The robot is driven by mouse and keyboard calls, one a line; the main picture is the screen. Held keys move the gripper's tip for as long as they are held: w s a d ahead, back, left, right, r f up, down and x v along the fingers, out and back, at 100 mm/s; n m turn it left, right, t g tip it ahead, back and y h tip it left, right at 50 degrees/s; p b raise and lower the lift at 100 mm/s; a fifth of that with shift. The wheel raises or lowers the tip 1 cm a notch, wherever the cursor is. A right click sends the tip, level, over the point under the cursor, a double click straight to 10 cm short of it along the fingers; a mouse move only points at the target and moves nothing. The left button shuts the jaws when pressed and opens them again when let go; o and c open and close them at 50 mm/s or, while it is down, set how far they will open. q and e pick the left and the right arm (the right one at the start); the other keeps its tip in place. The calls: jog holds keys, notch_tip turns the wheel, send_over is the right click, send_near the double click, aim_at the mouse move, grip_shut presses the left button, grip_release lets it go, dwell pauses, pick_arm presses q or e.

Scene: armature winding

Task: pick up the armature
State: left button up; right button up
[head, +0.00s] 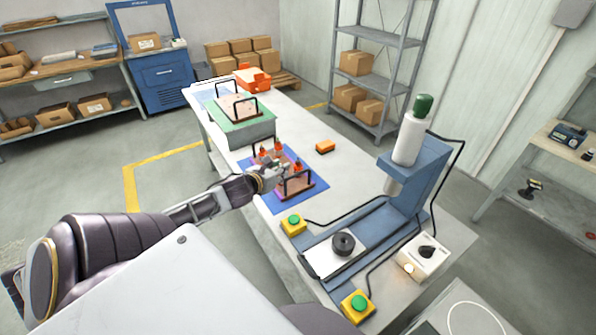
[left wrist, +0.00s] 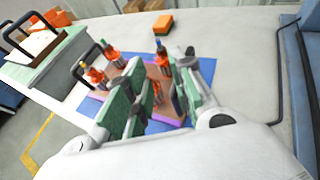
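Several armatures with orange-red windings stand on a brownish tray with black handles, which rests on a blue mat (head: 315,197). One armature (head: 298,165) stands near the tray's right side in the head view. In the left wrist view, one armature (left wrist: 157,93) shows between the fingers, partly hidden by them; another (left wrist: 163,58) stands behind, and others (left wrist: 97,75) stand to the left. My left gripper (head: 279,172) is over the tray; its green-padded fingers (left wrist: 160,92) are apart. I cannot tell whether they touch the armature. My right gripper is not in view.
A blue press (head: 415,175) with a white cylinder stands at the table's right, with a black round part (head: 343,243) on its plate. Yellow button boxes (head: 293,224) sit at the near edge. A green box (head: 245,133) stands behind the mat. An orange block (head: 325,147) lies beside it.

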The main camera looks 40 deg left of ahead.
aim_at(297, 160)
pick_arm(q)
jog(key=shift+x, duration=4.2)
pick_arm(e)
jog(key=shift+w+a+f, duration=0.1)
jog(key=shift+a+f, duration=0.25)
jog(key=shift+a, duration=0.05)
pick_arm(q)
jog(key=shift+r, duration=0.1)
jog(key=shift+w+a, duration=0.1)
jog(key=shift+w, duration=0.15)
